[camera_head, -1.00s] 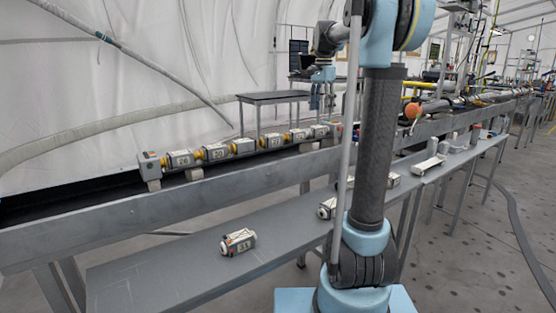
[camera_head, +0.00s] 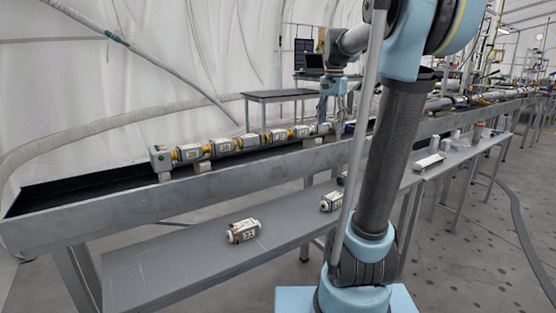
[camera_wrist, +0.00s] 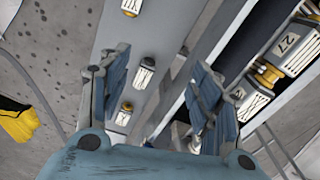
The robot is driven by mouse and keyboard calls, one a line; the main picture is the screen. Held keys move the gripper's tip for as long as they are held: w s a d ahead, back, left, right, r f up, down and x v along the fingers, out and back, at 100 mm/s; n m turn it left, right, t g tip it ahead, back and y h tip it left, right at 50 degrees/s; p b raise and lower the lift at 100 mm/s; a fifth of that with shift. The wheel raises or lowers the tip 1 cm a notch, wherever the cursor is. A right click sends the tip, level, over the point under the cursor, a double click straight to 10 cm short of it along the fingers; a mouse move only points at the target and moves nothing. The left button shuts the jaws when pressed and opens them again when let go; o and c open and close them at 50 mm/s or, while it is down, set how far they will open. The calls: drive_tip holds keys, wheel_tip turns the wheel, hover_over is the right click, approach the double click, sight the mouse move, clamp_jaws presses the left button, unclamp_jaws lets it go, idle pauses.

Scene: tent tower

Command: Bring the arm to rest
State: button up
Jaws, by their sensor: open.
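My arm rises from its blue base, leans right and folds over at the top of the head view. My gripper (camera_head: 333,112) hangs pointing down near the far end of the row of modules. In the wrist view my gripper (camera_wrist: 162,92) shows its two blue-grey padded fingers wide apart, with nothing held between them. Pale cylindrical modules (camera_wrist: 144,75) lie on the bench below and beyond the fingers. Whether the fingertips touch anything cannot be told from the head view.
A row of linked modules (camera_head: 222,147) sits along the rear rail. A loose module (camera_head: 243,231) lies on the lower grey bench (camera_head: 190,262), and another module (camera_head: 330,202) lies further along it. A dark table (camera_head: 277,95) stands behind.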

drive_tip(key=s+f+n+t, duration=0.1)
drive_tip(key=s+f+n, duration=0.7)
drive_tip(key=s+f, duration=1.9)
drive_tip(key=shift+s+f+n+t, duration=0.15)
drive_tip(key=shift+s+n+t, duration=0.2)
drive_tip(key=shift+n+t, duration=0.05)
